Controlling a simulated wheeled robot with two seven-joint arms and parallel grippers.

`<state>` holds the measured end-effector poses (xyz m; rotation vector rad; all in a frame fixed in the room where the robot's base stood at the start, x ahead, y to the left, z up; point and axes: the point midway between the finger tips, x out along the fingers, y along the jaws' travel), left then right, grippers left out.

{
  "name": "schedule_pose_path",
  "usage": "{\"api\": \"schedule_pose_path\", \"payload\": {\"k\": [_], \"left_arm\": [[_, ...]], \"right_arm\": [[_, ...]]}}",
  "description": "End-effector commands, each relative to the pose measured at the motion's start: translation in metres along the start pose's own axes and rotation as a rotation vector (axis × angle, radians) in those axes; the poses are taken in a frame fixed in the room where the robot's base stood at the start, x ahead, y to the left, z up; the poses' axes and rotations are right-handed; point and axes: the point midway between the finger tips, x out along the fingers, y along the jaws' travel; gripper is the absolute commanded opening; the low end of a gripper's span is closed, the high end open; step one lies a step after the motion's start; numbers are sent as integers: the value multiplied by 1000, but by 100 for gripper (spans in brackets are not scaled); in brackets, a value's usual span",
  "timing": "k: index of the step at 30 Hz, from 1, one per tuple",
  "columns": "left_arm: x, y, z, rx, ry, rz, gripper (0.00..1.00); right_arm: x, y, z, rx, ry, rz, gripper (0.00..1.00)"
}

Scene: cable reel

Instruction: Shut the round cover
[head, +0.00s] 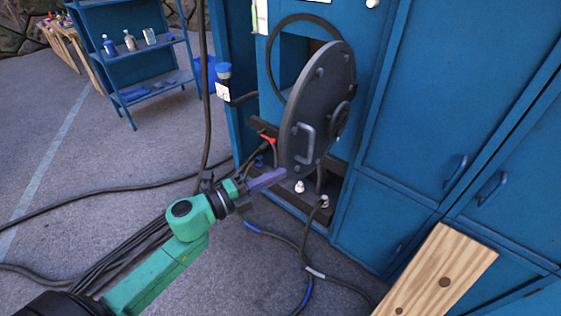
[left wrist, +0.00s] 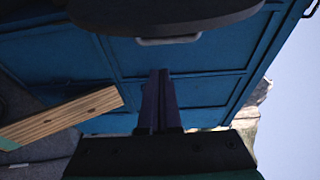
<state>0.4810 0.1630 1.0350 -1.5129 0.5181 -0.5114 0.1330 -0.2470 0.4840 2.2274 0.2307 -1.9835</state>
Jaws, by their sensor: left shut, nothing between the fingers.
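The round cover (head: 318,112) is a dark grey disc with a pale handle (head: 304,143) on its face. It stands swung out, ajar, from the round opening (head: 292,62) in the blue cabinet. My left gripper (head: 284,174) is shut and empty, just left of and below the cover's lower edge. In the left wrist view the gripper (left wrist: 160,78) points toward the blue cabinet, and the cover's dark edge (left wrist: 165,18) with its handle (left wrist: 168,40) fills the top. Whether the gripper touches the cover cannot be told. My right gripper is not in view.
Black cables (head: 110,190) lie across the grey floor. A wooden board (head: 440,270) is at the lower right, in front of blue cabinet doors (head: 450,100). A blue shelf (head: 125,55) with bottles stands at the back left. White-capped fittings sit below the cover.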

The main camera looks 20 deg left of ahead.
Motion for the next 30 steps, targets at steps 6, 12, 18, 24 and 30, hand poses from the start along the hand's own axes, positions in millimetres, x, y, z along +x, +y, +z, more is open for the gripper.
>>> {"api": "schedule_pose_path", "payload": {"k": [6,12,18,24,30], "left_arm": [[50,-6,1,-2,-2,-5,0],[46,-2,28,-2,-4,2,0],[42,0,38,-2,-1,0,0],[42,0,38,-2,-1,0,0],[39,2,42,1,8,1,0]], "right_arm": [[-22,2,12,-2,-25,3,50],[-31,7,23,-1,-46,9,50],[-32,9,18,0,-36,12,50],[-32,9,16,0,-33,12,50],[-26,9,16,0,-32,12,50]]}}
